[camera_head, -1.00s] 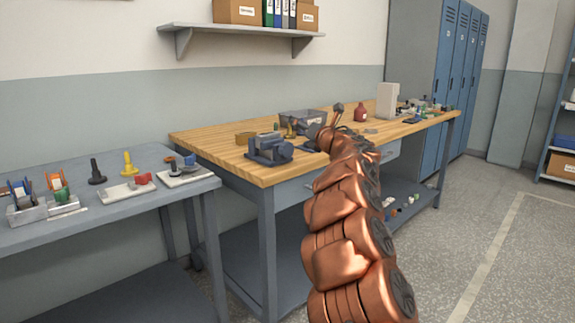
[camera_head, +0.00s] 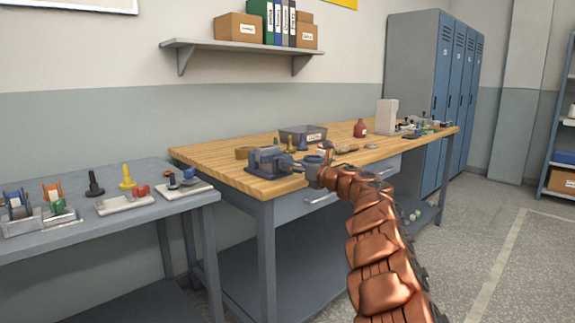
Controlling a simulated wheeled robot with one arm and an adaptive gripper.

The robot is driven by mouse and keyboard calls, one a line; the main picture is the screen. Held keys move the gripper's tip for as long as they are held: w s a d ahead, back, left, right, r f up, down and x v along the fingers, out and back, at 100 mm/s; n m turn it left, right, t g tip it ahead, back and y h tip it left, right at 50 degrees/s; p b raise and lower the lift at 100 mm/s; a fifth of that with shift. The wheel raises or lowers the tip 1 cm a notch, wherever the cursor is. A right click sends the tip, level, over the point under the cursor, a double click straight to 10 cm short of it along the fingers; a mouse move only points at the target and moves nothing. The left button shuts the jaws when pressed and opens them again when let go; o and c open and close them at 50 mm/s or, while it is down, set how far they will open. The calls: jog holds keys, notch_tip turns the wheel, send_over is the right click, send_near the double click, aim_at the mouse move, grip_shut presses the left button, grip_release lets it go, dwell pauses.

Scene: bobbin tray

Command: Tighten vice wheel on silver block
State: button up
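A blue-grey vice (camera_head: 268,162) sits near the front left corner of the wooden workbench (camera_head: 222,160). My copper arm reaches up from the bottom right, and its gripper end (camera_head: 316,168) is close to the right side of the vice. The fingers are too small and too blended with the vice to tell whether they touch it or are open or shut. I cannot make out the vice wheel or a silver block clearly at this size.
Behind the vice stand a grey bin (camera_head: 303,134) and small brass pieces. A grey side table (camera_head: 110,232) at left holds bobbins and trays. The floor at right is clear.

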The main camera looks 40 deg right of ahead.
jog(key=shift+w+r+p, duration=0.1)
jog(key=shift+w+p, duration=0.2)
jog(key=shift+w, duration=0.7)
jog(key=shift+w+d+p, duration=0.1)
jog(key=shift+w+p, duration=0.2)
jog(key=shift+w, duration=0.7)
jog(key=c, duration=1.2)
